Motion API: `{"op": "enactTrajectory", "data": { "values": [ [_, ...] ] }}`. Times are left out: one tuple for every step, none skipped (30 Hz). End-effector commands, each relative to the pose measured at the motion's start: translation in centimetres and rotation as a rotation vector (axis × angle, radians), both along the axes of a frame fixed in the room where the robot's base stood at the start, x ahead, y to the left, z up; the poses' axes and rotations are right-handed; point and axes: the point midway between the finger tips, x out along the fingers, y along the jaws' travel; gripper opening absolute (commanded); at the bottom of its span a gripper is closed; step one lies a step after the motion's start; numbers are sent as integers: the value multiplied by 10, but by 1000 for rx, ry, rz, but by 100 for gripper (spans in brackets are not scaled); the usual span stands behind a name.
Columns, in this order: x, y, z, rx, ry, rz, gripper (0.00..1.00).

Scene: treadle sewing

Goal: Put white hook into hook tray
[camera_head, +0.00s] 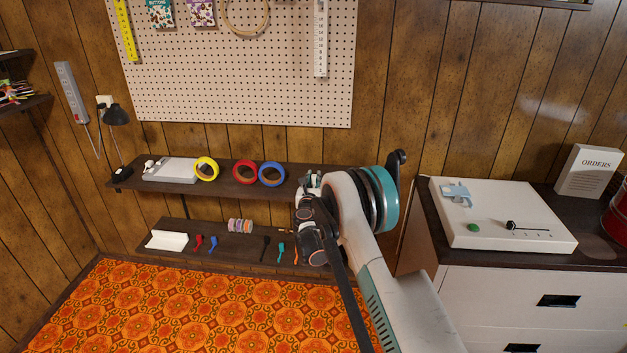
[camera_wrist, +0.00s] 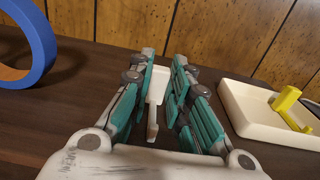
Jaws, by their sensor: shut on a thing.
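My gripper (camera_wrist: 163,62) is shut on the white hook (camera_wrist: 154,88), low over the dark upper shelf. The hook's pale, narrow body shows between the teal-padded fingers in the wrist view; its ends are partly hidden. I cannot tell whether it touches the shelf. A cream, shallow tray (camera_wrist: 237,112), which looks like the hook tray, lies to the right of my gripper. In the head view my gripper (camera_head: 312,181) is at the shelf's right end, mostly hidden by my arm, and the white hook cannot be made out.
A blue ring (camera_wrist: 48,42) stands left of my gripper; it also shows in the head view (camera_head: 260,174), beside a red ring (camera_head: 237,172) and a yellow ring (camera_head: 198,170). The wood wall is close behind. A lower shelf (camera_head: 180,226) holds small tools.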

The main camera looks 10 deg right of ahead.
Motion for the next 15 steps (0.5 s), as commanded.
{"op": "enactTrajectory", "data": {
  "values": [
    [0,0,-1,0,0,0,0],
    [0,0,-1,0,0,0,22],
    [0,0,-1,0,0,0,31],
    [0,0,-1,0,0,0,38],
    [0,0,-1,0,0,0,41],
    [0,0,-1,0,0,0,41],
    [0,0,-1,0,0,0,41],
    [0,0,-1,0,0,0,41],
    [0,0,-1,0,0,0,41],
    [0,0,-1,0,0,0,41],
    [0,0,-1,0,0,0,41],
    [0,0,-1,0,0,0,41],
    [0,0,-1,0,0,0,41],
    [0,0,-1,0,0,0,41],
    [-1,0,-1,0,0,0,41]
  ]
}}
